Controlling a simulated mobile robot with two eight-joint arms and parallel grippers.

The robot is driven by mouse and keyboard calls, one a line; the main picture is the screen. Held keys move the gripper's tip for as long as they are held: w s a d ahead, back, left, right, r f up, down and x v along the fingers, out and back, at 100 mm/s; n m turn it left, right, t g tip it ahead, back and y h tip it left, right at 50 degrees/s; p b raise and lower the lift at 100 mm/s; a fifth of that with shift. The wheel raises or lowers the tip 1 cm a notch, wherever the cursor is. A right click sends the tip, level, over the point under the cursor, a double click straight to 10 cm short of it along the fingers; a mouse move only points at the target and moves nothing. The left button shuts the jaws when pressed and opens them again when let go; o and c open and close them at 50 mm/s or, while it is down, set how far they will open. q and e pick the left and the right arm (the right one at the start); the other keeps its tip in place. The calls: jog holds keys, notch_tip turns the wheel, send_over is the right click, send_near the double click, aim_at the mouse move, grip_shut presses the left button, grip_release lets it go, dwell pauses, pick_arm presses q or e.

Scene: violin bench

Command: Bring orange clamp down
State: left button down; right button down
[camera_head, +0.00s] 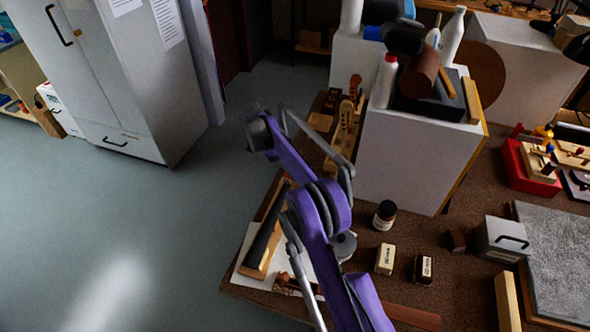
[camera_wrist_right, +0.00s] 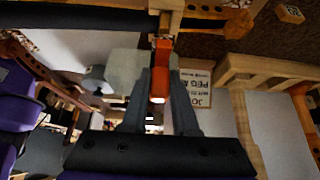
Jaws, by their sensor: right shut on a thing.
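The orange clamp (camera_wrist_right: 161,60) shows in the right wrist view as a narrow orange piece. It sits between the two grey fingers of my right gripper (camera_wrist_right: 160,78), which are shut on it. The top end of the clamp meets or overlaps a pale wooden piece (camera_wrist_right: 167,20); I cannot tell whether they touch. My left gripper is in neither view.
In the right wrist view, a wooden frame (camera_wrist_right: 245,68) and a lettered sign (camera_wrist_right: 196,98) are close beside the gripper. In the head view, a white block (camera_head: 400,160), a dark bottle (camera_head: 384,215), small labelled boxes (camera_head: 385,259) and a grey case (camera_head: 503,240) stand on the brown bench.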

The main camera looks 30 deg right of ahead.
jog(key=shift+f, duration=0.2)
dwell(0.4)
jog(key=c, duration=0.7)
grip_release()
jog(key=shift+r, duration=0.1)
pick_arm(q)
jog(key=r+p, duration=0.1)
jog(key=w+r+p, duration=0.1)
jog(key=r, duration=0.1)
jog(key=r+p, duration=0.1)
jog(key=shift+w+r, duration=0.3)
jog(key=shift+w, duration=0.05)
pick_arm(e)
jog(key=v, duration=1)
jog(key=shift+w+a+r, duration=0.2)
jog(key=shift+w+a, duration=0.05)
jog(key=shift+w, duration=0.1)
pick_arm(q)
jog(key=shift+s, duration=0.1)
pick_arm(e)
jog(key=shift+s, duration=0.1)
